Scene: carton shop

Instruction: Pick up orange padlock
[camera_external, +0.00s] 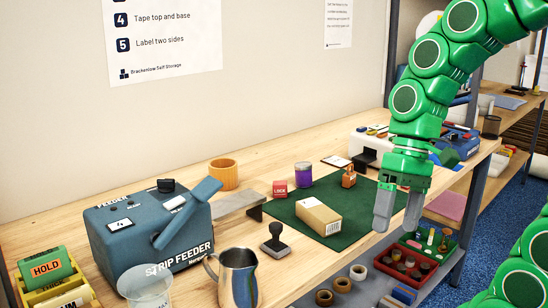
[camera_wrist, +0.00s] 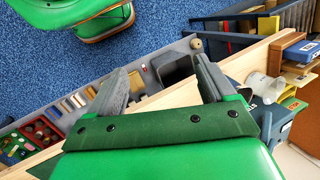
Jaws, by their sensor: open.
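The orange padlock (camera_external: 348,180) stands on the dark green mat (camera_external: 325,234), near its back right part, in the external view. I cannot make it out in the wrist view. My gripper (camera_external: 397,226) hangs with its fingers pointing down, to the right of the padlock and nearer the camera, over the front edge area of the bench. Its two grey fingers are apart with nothing between them. In the wrist view the open fingers (camera_wrist: 160,84) show against the bench edge and the lower shelf.
A black stamp (camera_external: 273,246), metal jug (camera_external: 238,278) and blue strip feeder (camera_external: 130,232) are left. A red tray (camera_external: 408,266) is below the bench front.

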